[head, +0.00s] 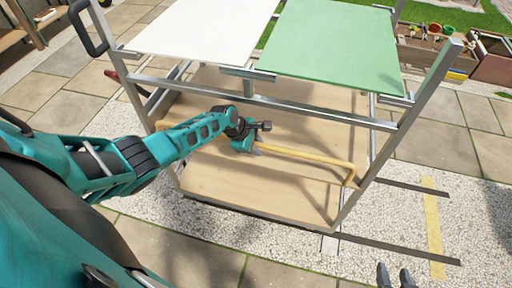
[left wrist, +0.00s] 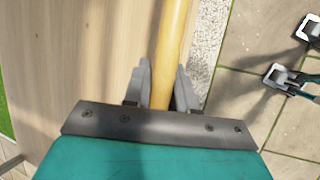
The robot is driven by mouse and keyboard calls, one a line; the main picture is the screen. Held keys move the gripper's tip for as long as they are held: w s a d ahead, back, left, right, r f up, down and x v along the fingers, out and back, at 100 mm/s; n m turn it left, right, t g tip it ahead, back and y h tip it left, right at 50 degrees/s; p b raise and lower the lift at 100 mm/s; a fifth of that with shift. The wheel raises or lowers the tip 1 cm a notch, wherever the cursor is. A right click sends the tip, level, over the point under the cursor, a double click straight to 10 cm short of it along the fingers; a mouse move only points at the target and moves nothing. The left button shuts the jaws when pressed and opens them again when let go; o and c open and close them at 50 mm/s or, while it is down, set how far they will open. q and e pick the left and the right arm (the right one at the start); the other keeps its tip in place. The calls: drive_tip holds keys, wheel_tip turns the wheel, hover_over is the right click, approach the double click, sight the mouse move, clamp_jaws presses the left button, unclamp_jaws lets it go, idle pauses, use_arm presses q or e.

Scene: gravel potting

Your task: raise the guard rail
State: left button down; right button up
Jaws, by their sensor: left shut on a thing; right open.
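The guard rail is a yellow bar (head: 310,159) with bent ends, low along the near side of the cart's lower wooden deck (head: 250,190). My left gripper (head: 256,149) is shut around the rail near its middle. In the left wrist view the rail (left wrist: 171,50) runs between the two grey fingers (left wrist: 162,85), with the deck on one side and gravel on the other.
A metal cart frame (head: 270,103) surrounds the deck, with a crossbar above the rail. A white panel (head: 205,28) and a green panel (head: 335,48) lie on top. Pale gravel (head: 385,215) and paving surround the cart. A yellow strip (head: 433,230) lies at right.

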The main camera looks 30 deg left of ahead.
use_arm(q)
drive_tip(key=shift+d+f, duration=0.1)
drive_tip(key=c, duration=1)
unclamp_jaws()
drive_tip(key=shift+p+v, duration=1.55)
drive_tip(key=shift+v, duration=4.95)
drive_tip(key=shift+d, duration=0.1)
